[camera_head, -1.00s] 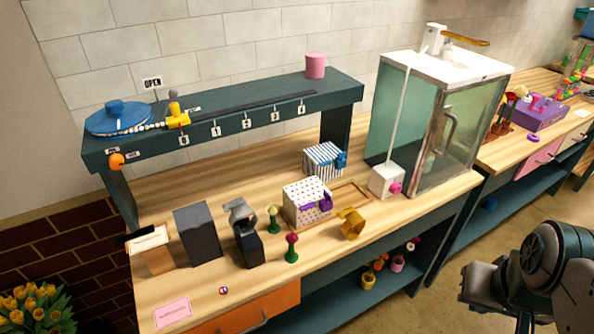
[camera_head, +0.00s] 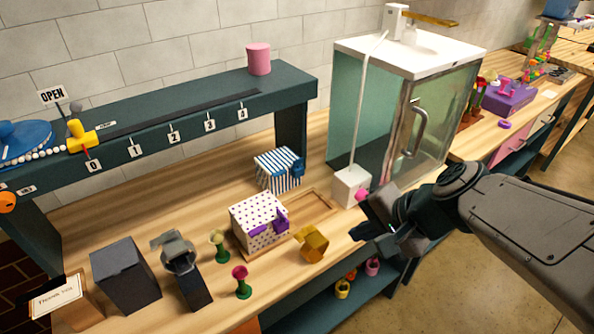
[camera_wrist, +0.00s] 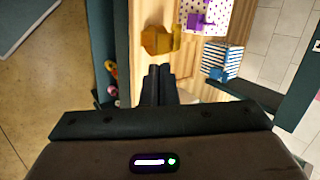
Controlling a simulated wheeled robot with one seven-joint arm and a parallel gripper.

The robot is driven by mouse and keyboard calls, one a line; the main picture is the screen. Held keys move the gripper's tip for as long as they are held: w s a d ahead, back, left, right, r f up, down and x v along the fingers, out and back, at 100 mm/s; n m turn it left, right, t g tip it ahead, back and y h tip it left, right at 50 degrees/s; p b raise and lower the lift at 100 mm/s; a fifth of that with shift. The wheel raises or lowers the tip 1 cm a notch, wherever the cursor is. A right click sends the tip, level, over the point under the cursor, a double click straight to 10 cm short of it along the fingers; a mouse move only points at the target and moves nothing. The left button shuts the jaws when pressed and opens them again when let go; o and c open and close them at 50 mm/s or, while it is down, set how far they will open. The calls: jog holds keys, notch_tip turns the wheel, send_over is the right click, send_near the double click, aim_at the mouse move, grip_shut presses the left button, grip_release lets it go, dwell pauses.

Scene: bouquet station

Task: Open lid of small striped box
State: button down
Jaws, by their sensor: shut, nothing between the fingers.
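The small striped box (camera_head: 276,172), white with blue stripes, stands on the wooden counter behind the polka-dot box. A blue clasp or bow (camera_head: 298,169) sits on its right side, and its lid looks closed. In the wrist view the striped box (camera_wrist: 226,57) is to the upper right of my fingers, with its blue part (camera_wrist: 217,73) facing them. My gripper (camera_head: 372,232) is shut and empty near the counter's front edge, right of and nearer than the striped box. It also shows in the wrist view (camera_wrist: 153,72).
The polka-dot box (camera_head: 252,221) with a purple bow stands in front of the striped box. A gold box (camera_head: 313,243) and a white box with a pink knob (camera_head: 350,186) are close to my gripper. A glass cabinet (camera_head: 400,115) stands behind; a shelf (camera_head: 292,90) overhangs the back.

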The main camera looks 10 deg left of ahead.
aim_at(280, 161)
jog(key=w+a+f+m+y+b, duration=0.1)
jog(key=w+a+m, duration=0.2)
jog(key=w+a+f+m+t+y+b, duration=0.1)
jog(key=w+a+m+y+b, duration=0.1)
jog(key=a+m, duration=0.1)
jog(key=w+a+f+m+t+y+b, duration=0.1)
jog(key=w+a+m, duration=0.2)
jog(key=shift+w+a+f+m+y, duration=0.3)
jog(key=shift+w+a+m, duration=0.05)
jog(key=shift+a+m, duration=0.05)
jog(key=w+a+f+m+t, duration=0.1)
jog(key=w+a+f+m, duration=0.2)
jog(key=w, duration=0.1)
jog(key=w+a+f+m+t+b, duration=0.1)
jog(key=w+a+f+m, duration=0.2)
jog(key=w+m, duration=0.1)
jog(key=w+a+f+m+t+b, duration=0.1)
jog(key=w+a+f+m+t, duration=0.1)
jog(key=w, duration=0.4)
jog(key=shift+w+a+f+m, duration=0.1)
jog(key=shift+a+f+m, duration=0.25)
jog(key=shift+a, duration=0.2)
jog(key=shift+w+a+f+m, duration=0.1)
jog(key=shift+a+f+m, duration=0.1)
jog(key=shift+a+m, duration=0.3)
jog(key=shift+r, duration=0.2)
